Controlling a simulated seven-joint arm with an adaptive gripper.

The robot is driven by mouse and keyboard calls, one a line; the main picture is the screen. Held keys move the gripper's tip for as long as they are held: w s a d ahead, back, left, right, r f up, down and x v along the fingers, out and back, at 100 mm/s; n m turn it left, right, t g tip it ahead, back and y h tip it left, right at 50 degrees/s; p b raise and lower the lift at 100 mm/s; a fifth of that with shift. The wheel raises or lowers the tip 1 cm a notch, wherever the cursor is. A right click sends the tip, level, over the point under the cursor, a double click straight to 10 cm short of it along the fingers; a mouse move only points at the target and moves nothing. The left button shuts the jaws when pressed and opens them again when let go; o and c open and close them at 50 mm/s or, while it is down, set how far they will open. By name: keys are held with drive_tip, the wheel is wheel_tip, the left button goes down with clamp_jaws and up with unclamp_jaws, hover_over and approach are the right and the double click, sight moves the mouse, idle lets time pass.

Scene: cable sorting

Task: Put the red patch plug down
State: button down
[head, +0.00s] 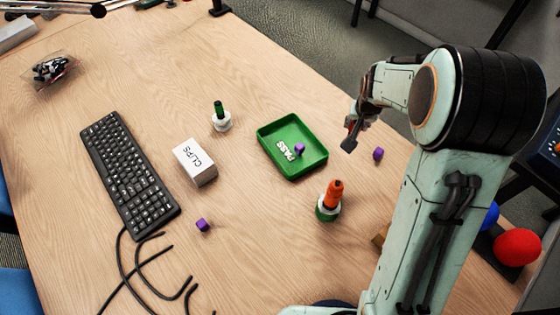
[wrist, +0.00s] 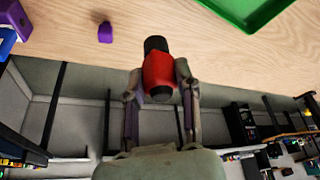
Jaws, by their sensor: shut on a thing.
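The red patch plug (wrist: 159,72), with black ends, is held between the fingers of my gripper (wrist: 159,84) in the wrist view. In the head view my gripper (head: 355,128) is above the right part of the table, just right of the green tray (head: 262,142). The plug is mostly hidden there and only a dark end shows clearly. The tray has a white label that I cannot read surely and holds a small purple block (head: 300,150). The tray's edge also shows at the top of the wrist view (wrist: 243,24).
A purple block (head: 378,153) lies right of my gripper, another (head: 202,225) near the white CLIPS box (head: 196,163). A keyboard (head: 130,174) and black cables (head: 140,268) are at left.

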drive_tip(key=shift+n, duration=0.6)
drive_tip(key=shift+a+f+n+y, duration=0.1)
drive_tip(key=shift+a+n+y, duration=0.05)
drive_tip(key=shift+n+y, duration=0.45)
drive_tip(key=s+a+f+n+g+y, duration=0.2)
drive_tip(key=s+a+n, duration=0.5)
drive_tip(key=a+n, duration=0.3)
drive_tip(key=s+a+f+n+g+y, duration=0.2)
drive_tip(key=s+a+n, duration=0.5)
drive_tip(key=a, duration=0.6)
drive_tip(key=shift+s+a+f, duration=0.1)
drive_tip(key=shift+a+f, duration=0.05)
drive_tip(key=shift+f, duration=1.25)
drive_tip(key=shift+a+f, duration=0.15)
drive_tip(key=shift+f, duration=1.3)
drive_tip(key=shift+s+a+f, duration=0.1)
drive_tip(key=shift+a+f, duration=0.05)
drive_tip(key=shift+f, duration=1.25)
